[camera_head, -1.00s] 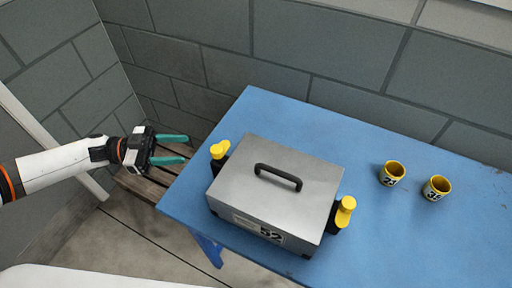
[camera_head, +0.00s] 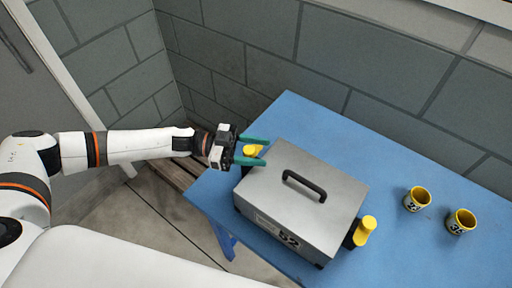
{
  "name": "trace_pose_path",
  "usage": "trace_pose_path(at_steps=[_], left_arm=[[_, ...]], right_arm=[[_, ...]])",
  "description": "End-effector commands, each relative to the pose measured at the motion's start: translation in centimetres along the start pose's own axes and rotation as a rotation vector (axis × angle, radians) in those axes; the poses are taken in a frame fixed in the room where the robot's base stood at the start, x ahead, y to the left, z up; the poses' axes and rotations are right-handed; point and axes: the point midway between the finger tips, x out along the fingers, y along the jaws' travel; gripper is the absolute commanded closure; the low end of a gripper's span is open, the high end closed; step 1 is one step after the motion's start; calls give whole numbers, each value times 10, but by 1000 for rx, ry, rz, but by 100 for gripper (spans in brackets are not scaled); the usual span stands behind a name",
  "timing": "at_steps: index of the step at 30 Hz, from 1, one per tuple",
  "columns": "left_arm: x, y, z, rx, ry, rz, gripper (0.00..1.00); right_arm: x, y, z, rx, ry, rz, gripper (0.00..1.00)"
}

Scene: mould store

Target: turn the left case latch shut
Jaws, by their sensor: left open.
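A grey metal case (camera_head: 303,201) with a dark top handle (camera_head: 304,186) and the number 52 on its front stands on a blue table. Its left latch (camera_head: 251,151) is yellow and sits at the case's left side, partly hidden by my gripper. The right latch (camera_head: 365,230), also yellow on a black mount, is at the case's right side. My left gripper (camera_head: 262,151) is open, its two teal fingers pointing right, one on either side of the left latch in the picture. Whether they touch it I cannot tell. My right gripper is not in view.
Two yellow cups with number labels, one nearer (camera_head: 417,198) and one further right (camera_head: 460,222), stand on the blue table (camera_head: 335,133) right of the case. A wooden pallet (camera_head: 176,176) lies on the floor left of the table. A grey block wall runs behind.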

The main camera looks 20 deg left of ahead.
Motion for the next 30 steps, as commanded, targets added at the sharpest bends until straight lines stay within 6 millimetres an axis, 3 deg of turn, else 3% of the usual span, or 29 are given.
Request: trace_pose_path(at_steps=[7, 15, 30], left_arm=[[0, 0, 0, 0, 0, 0, 51], [0, 0, 0, 0, 0, 0, 95], [1, 0, -1, 7, -6, -133, 95]], right_arm=[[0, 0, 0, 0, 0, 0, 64], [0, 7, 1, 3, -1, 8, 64], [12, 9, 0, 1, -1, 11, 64]])
